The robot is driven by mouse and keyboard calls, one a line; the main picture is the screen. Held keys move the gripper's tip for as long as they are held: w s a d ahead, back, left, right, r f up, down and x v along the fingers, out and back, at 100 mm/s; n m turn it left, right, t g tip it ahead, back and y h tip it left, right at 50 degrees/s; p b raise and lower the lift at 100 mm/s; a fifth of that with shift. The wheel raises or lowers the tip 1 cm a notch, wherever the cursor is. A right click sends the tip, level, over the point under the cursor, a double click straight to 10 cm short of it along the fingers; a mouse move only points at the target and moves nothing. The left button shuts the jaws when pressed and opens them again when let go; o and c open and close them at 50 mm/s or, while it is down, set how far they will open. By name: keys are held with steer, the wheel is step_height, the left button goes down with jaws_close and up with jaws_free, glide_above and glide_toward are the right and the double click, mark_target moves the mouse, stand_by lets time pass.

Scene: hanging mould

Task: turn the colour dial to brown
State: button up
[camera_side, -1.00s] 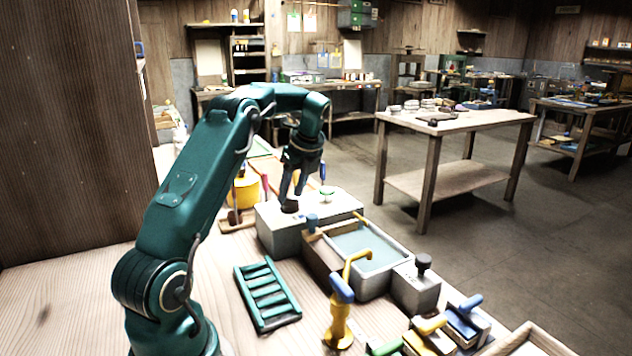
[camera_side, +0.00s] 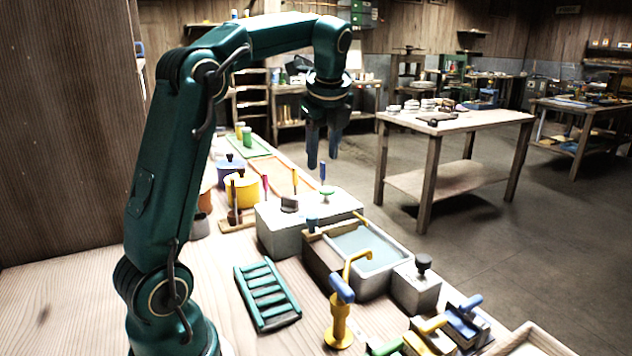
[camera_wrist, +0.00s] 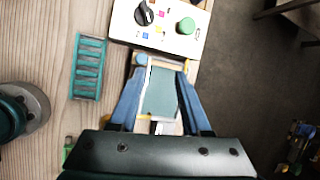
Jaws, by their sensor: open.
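The colour dial is a black knob (camera_wrist: 144,14) on top of a pale box (camera_wrist: 120,28), at the top of the wrist view, with small coloured patches around it. In the side view the dark knob (camera_side: 290,204) sits on the grey box (camera_side: 275,232). Which colour the dial points to is too small to tell. A green round button (camera_wrist: 186,26) is beside the dial. My gripper (camera_side: 323,160) is open and empty, raised above the box and clear of the dial. Its blue fingers (camera_wrist: 162,70) also show in the wrist view.
A water-filled trough (camera_side: 398,262) adjoins the box, with a yellow tap (camera_side: 340,318) in front. A green rack (camera_side: 267,296) lies on the bench. Yellow (camera_side: 242,192) and purple (camera_side: 230,172) pots stand behind. Bare bench is left of the rack.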

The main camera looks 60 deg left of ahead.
steer(key=s+d+n+t+h, duration=0.2)
steer(key=s+d, duration=0.5)
steer(key=d, duration=0.7)
steer(key=shift+s+n+t, duration=0.35)
steer(key=shift+n+t, duration=0.15)
steer(key=shift+n, duration=0.9)
steer(key=shift+r, duration=0.1)
